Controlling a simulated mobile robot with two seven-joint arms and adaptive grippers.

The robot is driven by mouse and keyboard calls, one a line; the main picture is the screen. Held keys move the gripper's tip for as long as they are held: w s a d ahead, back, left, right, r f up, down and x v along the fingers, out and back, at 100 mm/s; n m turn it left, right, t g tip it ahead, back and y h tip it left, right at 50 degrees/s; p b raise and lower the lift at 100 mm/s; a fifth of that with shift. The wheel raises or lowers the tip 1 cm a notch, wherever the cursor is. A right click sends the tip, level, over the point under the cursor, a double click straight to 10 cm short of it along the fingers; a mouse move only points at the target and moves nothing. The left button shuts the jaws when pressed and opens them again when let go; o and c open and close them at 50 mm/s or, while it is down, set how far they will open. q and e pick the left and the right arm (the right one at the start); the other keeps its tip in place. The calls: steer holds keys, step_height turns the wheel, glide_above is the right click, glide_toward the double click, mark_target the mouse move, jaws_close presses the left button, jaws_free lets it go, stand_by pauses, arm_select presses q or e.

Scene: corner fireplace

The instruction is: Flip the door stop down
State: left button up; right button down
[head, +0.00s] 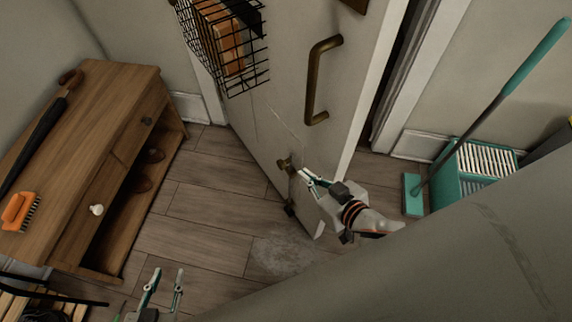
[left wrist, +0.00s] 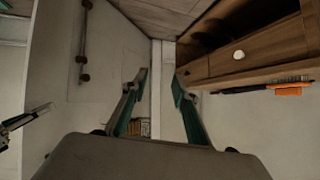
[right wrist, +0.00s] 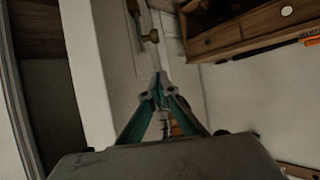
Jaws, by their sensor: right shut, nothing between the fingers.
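The brass door stop (head: 285,164) is fixed low on the pale door (head: 290,90), with a dark foot (head: 290,210) near the door's bottom edge. It also shows in the left wrist view (left wrist: 84,76) and at the top of the right wrist view (right wrist: 152,36). Whether its foot touches the floor I cannot tell. My right gripper (head: 303,175) is shut and empty, its tips right beside the door stop; contact is unclear. In the right wrist view its fingers (right wrist: 158,88) meet just short of the stop. My left gripper (head: 168,272) is open and empty, low over the floor.
A wooden bench cabinet (head: 105,110) with an umbrella (head: 40,130) and orange brush (head: 20,211) stands left. A wire basket (head: 228,45) and brass handle (head: 318,80) are on the door. Floor (head: 205,215) between cabinet and door is clear.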

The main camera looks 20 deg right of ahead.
steer(key=b, duration=0.2)
glide_above(281, 164)
steer(key=s+d, duration=0.1)
steer(key=s, duration=0.3)
step_height(281, 164, down, 5)
arm_select(q)
steer(key=shift+w+d+h+b, duration=0.15)
steer(key=shift+w+d+b, duration=0.05)
steer(key=shift+d+b, duration=0.25)
steer(key=shift+w+d+h+b, duration=0.15)
steer(key=shift+w+d+b, duration=0.05)
steer(key=shift+d+b, duration=0.25)
arm_select(e)
steer(key=shift+w+a+f, duration=0.1)
steer(key=shift+w+f, duration=0.3)
steer(key=shift+f, duration=0.45)
steer(key=shift+w+a+f, duration=0.1)
steer(key=shift+w+f, duration=0.3)
steer(key=shift+f, duration=0.4)
